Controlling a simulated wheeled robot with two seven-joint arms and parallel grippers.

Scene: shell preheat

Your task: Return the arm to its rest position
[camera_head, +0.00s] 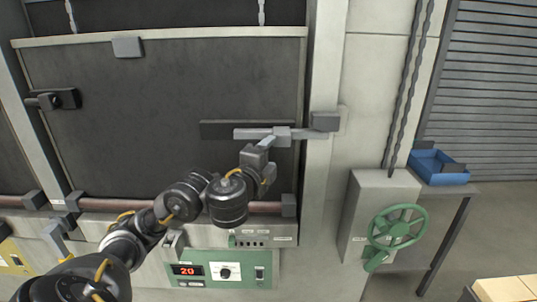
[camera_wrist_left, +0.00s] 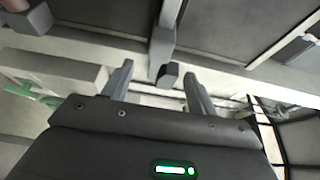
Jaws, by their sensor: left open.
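My left arm comes in from the lower left of the head view. Its gripper (camera_head: 266,143) is open, just below and in front of the grey latch bar (camera_head: 305,134) on the large dark door (camera_head: 120,90). The bar lies level and reaches the block (camera_head: 326,121) on the door frame. In the left wrist view the two fingers (camera_wrist_left: 158,70) stand apart with nothing clamped between them. A dark handle end (camera_wrist_left: 166,75) shows between and beyond the fingertips; I cannot tell whether they touch it. My right gripper is in neither view.
A green control panel (camera_head: 222,269) reading 20 sits below the door. A reddish pipe (camera_head: 110,204) runs along the door's bottom. To the right are a green handwheel (camera_head: 398,228), a blue bin (camera_head: 438,167) on a table (camera_head: 455,190) and pale blocks (camera_head: 505,289). Open floor lies between.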

